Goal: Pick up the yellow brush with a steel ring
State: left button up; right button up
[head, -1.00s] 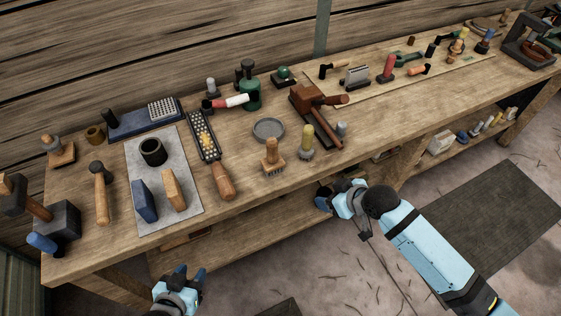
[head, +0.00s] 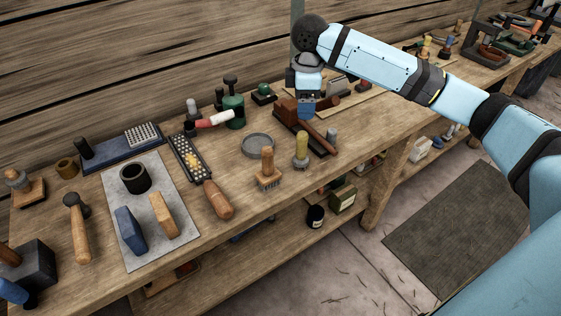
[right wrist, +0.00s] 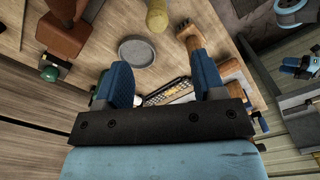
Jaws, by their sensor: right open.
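The yellow brush (head: 301,148) stands upright near the front of the workbench, handle up, with a grey band low down. Its yellow handle also shows at the top of the right wrist view (right wrist: 157,16). My right gripper (head: 306,110) is open, above the bench behind the brush, over the brown mallet (head: 291,109). In the right wrist view its blue fingers (right wrist: 163,85) are apart with nothing held between them. My left gripper is out of the head view; a small blue part of it seems to show at the right of the right wrist view (right wrist: 300,68), too small to read.
The long-handled rasp (head: 218,200) lies farther left. The bench front edge is close.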

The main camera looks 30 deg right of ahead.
aim_at(302, 142)
jog(key=shift+s+d+f, duration=0.1)
jog(key=shift+s+f, duration=0.05)
notch_tip(302, 142, down, 8)
jog(key=shift+r+b, duration=0.2)
jog(key=shift+b, duration=0.1)
jog(key=shift+w+f, duration=0.15)
jog(key=shift+f, duration=1.2)
jog(key=shift+w+f, duration=0.15)
jog(key=shift+f, duration=1.2)
grip_shut()
jog(key=shift+r, duration=0.15)
notch_tip(302, 142, up, 20)
jog(key=p, duration=0.1)
